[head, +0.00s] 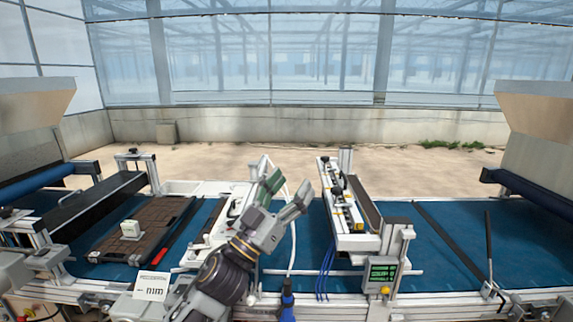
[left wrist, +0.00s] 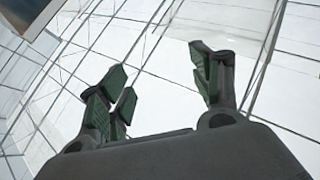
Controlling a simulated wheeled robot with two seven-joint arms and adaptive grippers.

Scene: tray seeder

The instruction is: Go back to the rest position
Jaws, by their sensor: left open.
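My left gripper (head: 285,193) is in the middle of the head view, raised in front of the blue conveyor and pointing up and to the right. Its fingers are spread and nothing is between them. In the left wrist view the green-padded fingers (left wrist: 165,95) stand wide apart against the glass roof, with no object between them. My right gripper does not show in either view.
A blue conveyor (head: 450,240) runs across the front. A brown seed tray (head: 165,215) with a small white block (head: 130,229) lies at the left. A seeding bar (head: 342,200) and a green-screen control box (head: 381,274) stand right of my gripper. Hoppers flank both sides.

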